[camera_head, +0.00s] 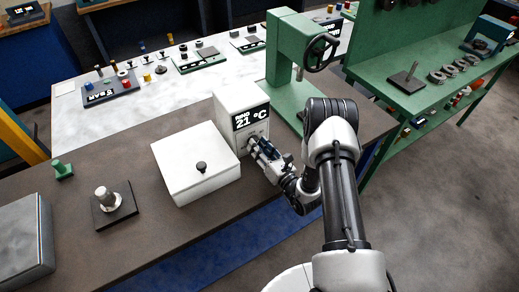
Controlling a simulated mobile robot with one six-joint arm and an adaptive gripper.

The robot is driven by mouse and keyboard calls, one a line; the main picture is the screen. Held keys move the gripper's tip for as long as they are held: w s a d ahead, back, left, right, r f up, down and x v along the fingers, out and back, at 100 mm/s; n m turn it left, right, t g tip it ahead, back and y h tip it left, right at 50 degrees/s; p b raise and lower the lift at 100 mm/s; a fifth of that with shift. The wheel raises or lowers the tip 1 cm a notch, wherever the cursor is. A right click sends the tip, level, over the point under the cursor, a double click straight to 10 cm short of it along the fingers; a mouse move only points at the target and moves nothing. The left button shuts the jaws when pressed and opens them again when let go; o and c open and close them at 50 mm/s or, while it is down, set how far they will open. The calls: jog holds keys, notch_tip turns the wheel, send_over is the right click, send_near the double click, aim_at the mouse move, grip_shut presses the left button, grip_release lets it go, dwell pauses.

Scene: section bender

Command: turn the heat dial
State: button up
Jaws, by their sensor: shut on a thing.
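A white heater unit (232,104) stands on the brown bench, with a dark display reading "21 °C" on its front. The heat dial sits below the display and is mostly hidden behind my gripper (256,146). My gripper is at the unit's front face and is shut on the dial. A white box with a lid and a dark knob (187,162) stands against the left of the unit.
A green press with a handwheel (290,55) stands right behind my arm. A metal post on a dark base (110,203), a small green piece (63,169) and a grey box (22,243) are at left. Green shelving (400,98) is at right.

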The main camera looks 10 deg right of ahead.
jog(key=m+b, duration=0.1)
jog(key=m, duration=0.3)
jog(key=shift+f, duration=0.15)
jog(key=m, duration=0.3)
jog(key=shift+m+h+b, duration=0.3)
jog(key=shift+m, duration=0.1)
jog(key=m, duration=0.3)
jog(key=shift+m+t, duration=0.3)
jog(key=shift+m, duration=0.1)
jog(key=shift+f+m+h, duration=0.15)
jog(key=shift+m+h, duration=0.15)
jog(key=shift+m, duration=1.8)
jog(key=o, duration=1.1)
jog(key=shift+c, duration=0.2)
jog(key=shift+s, duration=0.1)
